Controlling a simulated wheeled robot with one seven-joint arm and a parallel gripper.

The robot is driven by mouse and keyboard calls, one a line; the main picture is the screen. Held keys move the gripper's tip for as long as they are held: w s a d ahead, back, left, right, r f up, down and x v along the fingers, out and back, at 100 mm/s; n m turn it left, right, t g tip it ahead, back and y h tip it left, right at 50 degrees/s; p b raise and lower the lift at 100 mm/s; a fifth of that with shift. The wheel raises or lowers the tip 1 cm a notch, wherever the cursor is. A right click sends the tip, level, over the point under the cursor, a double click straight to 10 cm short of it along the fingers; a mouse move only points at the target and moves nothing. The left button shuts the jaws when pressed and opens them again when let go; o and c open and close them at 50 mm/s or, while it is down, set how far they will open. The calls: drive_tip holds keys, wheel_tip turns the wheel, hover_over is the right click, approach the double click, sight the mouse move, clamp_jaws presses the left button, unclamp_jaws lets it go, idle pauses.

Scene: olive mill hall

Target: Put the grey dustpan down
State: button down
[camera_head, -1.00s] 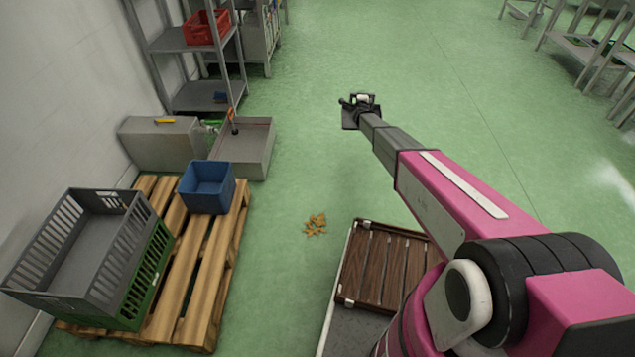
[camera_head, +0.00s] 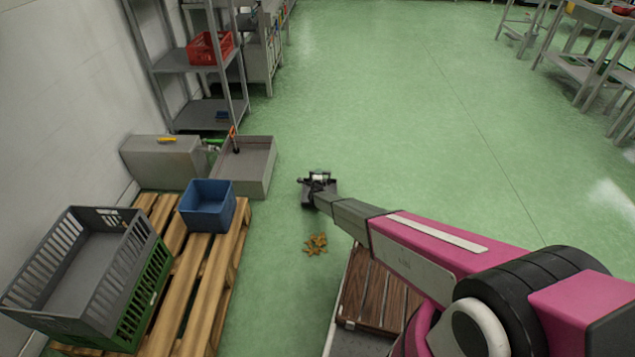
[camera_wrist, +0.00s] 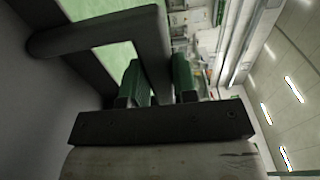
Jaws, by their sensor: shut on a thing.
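My gripper (camera_head: 318,180) is at the end of my outstretched arm, over the green floor. It is shut on the grey dustpan (camera_head: 309,194), which looks small and dark in the head view. In the wrist view the green finger pads (camera_wrist: 157,82) close around a dark grey bar of the dustpan's handle (camera_wrist: 110,30), and its broad grey body (camera_wrist: 35,95) fills the left side. I cannot tell how high the dustpan is above the floor.
Yellow-brown debris (camera_head: 316,244) lies on the floor just below the gripper in the picture. At left stand a wooden pallet (camera_head: 205,290) with a blue bin (camera_head: 208,206) and grey crate (camera_head: 75,215), a grey open box (camera_head: 262,170) and a shelf (camera_head: 180,62).

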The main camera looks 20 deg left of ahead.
drive_tip(key=shift+s+a+f, duration=0.3)
drive_tip(key=shift+f, duration=1.9)
drive_tip(key=c, duration=0.9)
unclamp_jaws()
drive_tip(key=shift+f, duration=0.15)
